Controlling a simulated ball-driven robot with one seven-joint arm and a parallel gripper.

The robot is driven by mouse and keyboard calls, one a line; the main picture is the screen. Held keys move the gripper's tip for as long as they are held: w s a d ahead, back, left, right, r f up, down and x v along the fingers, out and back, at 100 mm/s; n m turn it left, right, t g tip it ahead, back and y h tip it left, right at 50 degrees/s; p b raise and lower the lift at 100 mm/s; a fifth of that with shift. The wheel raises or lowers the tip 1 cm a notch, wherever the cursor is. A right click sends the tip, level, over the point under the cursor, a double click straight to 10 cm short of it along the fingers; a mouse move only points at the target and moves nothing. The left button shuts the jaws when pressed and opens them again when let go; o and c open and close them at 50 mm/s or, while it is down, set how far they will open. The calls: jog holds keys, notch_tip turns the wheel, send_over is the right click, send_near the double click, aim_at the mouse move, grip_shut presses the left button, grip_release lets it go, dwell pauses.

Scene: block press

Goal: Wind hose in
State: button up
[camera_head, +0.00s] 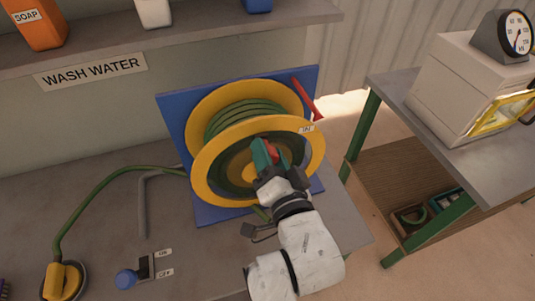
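The hose reel (204,165) has yellow flanges and stands on a blue mount (170,115) at the middle of the bench. Several turns of green hose (240,118) lie on its drum. A loose length of green hose (105,183) runs from the reel's left side across the bench to a yellow nozzle (62,281) at the lower left. My gripper (271,152) is in front of the reel's near face. Its fingers appear closed on a red crank handle (272,150), which they partly hide. A red lever (306,98) sticks out at the reel's upper right.
A grey pipe (143,205) and a switch plate with a blue knob (127,279) are on the bench left of my arm. A shelf with an orange soap bottle (35,24) is above. A second table (455,122) with a gauge machine (450,75) stands right, across a gap.

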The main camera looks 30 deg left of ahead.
jog(key=o, duration=0.3)
jog(key=b+v, duration=0.2)
jog(key=v, duration=0.8)
jog(key=shift+s+d, duration=0.25)
jog(key=d+f+g+h, duration=0.3)
jog(key=d+f+h, duration=0.6)
jog(key=d+f, duration=0.95)
jog(key=s+d+f+g+h, duration=0.2)
jog(key=s+d+f+g, duration=0.1)
jog(key=s+d, duration=0.5)
jog(key=s+d+f+m+g+h, duration=0.1)
jog(key=s+d+f+g, duration=0.3)
jog(key=s+d, duration=0.4)
jog(key=d+h, duration=0.1)
jog(key=d, duration=0.3)
jog(key=shift+f+g+h, duration=0.2)
jog(key=shift+g+h, duration=0.2)
